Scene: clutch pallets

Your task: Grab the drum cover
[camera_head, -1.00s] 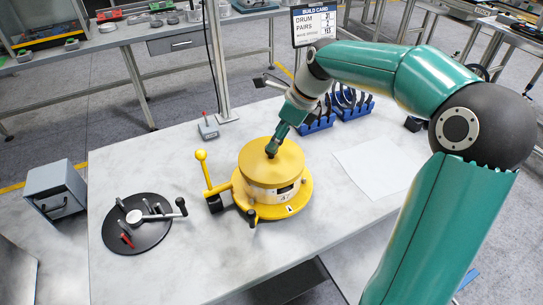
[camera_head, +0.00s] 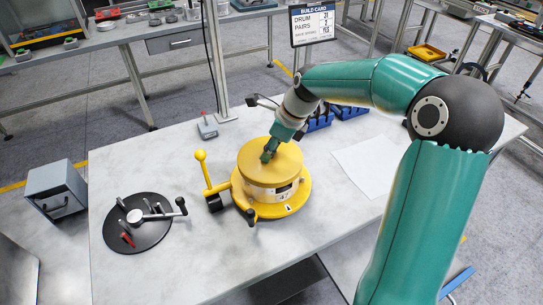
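The drum cover (camera_head: 263,157) is the round yellow lid on top of a yellow drum fixture (camera_head: 295,199) with a pale label band, a ball-topped lever and a dark knob. My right gripper (camera_head: 266,157) reaches down from the upper right, its tips at the top of the cover near its centre. The fingers look close together around a small spot there, but I cannot tell whether they grip a knob. My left gripper is not in view.
A black round plate (camera_head: 137,223) with handles lies at the left of the table (camera_head: 180,270). A small grey box with a red stick (camera_head: 207,127) stands behind the fixture. Blue racks (camera_head: 320,120) and a white sheet (camera_head: 367,165) are at the right.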

